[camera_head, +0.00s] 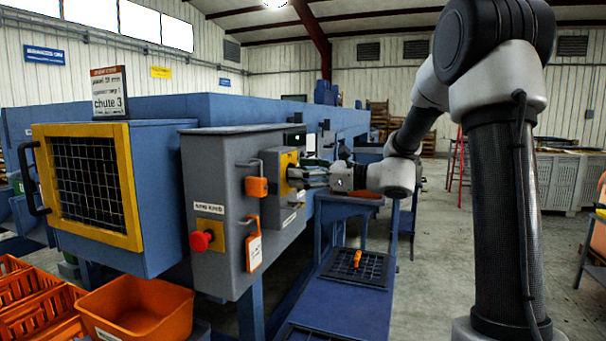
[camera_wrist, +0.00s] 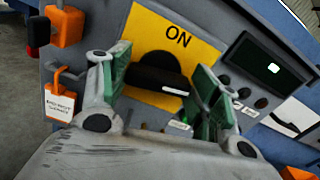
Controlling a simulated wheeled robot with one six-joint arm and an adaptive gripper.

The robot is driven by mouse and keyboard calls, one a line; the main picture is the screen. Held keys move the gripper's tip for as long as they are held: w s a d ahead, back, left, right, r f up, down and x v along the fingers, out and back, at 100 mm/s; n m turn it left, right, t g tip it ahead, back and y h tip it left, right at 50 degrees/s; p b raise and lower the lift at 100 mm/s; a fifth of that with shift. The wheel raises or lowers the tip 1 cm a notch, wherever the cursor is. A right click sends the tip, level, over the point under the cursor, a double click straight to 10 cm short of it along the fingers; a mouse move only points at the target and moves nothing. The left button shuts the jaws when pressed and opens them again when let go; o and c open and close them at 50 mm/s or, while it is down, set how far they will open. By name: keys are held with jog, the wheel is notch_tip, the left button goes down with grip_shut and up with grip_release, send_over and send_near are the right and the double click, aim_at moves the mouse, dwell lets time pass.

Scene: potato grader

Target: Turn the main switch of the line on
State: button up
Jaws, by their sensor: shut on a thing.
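The main switch is a black rotary handle (camera_wrist: 152,73) on a yellow plate (camera_wrist: 190,38) marked ON at its top in the wrist view. The handle lies crosswise, slightly tilted, with its white mark toward the right, not at the ON word. My gripper (camera_wrist: 160,88) has its green-padded fingers on either side of the handle, shut on it. In the head view, my gripper (camera_head: 312,177) reaches from the right to the yellow plate (camera_head: 288,163) on the grey cabinet's side. The gripper hides most of the handle there.
Dark buttons and a display (camera_wrist: 270,58) sit beside the switch. An orange crate (camera_head: 135,308) stands below left.

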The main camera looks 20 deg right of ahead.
jog(key=shift+s+a+f+n, duration=0.1)
jog(key=shift+f+n, duration=0.05)
jog(key=shift+n, duration=3.8)
jog(key=shift+s+f+n, duration=0.1)
jog(key=shift+n, duration=3.85)
jog(key=o, duration=1)
